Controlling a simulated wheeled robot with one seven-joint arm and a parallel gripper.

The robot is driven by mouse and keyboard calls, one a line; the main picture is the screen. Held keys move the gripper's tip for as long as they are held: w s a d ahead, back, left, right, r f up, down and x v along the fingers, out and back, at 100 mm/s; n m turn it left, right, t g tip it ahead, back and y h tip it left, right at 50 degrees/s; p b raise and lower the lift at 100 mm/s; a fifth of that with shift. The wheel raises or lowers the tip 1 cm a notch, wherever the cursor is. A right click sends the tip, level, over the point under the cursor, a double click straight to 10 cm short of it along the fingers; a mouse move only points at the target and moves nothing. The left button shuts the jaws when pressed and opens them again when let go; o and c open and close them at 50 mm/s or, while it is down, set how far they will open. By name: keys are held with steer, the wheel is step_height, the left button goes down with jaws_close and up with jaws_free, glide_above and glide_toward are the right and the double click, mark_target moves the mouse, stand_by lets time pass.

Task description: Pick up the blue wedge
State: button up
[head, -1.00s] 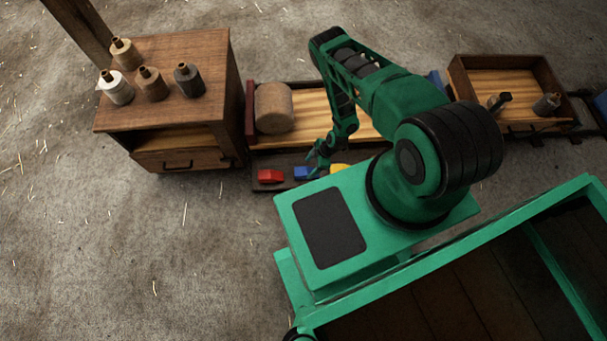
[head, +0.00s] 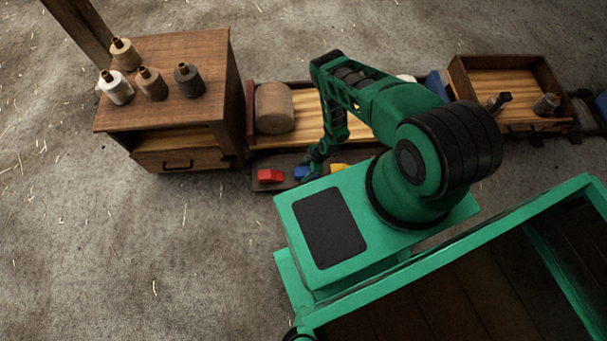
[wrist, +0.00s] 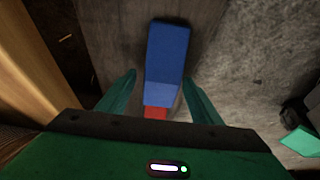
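The blue wedge (head: 301,172) lies on a low dark board (head: 286,184) between a red block (head: 269,176) and a yellow block (head: 338,168). My gripper (head: 312,170) is down at the wedge's right side in the head view, covering part of it. In the wrist view the blue wedge (wrist: 167,65) stretches away from between the two green fingers of my gripper (wrist: 158,92). The fingers are open, with a gap on each side of the wedge. The red block (wrist: 156,113) shows at its near end.
A wooden bench holding a tan roll (head: 275,107) runs just behind the board. A wooden cabinet (head: 180,125) with several spools stands to the left. An open wooden tray (head: 510,82) is at the back right.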

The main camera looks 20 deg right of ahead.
steer(key=c, duration=1)
steer(key=shift+r, duration=0.1)
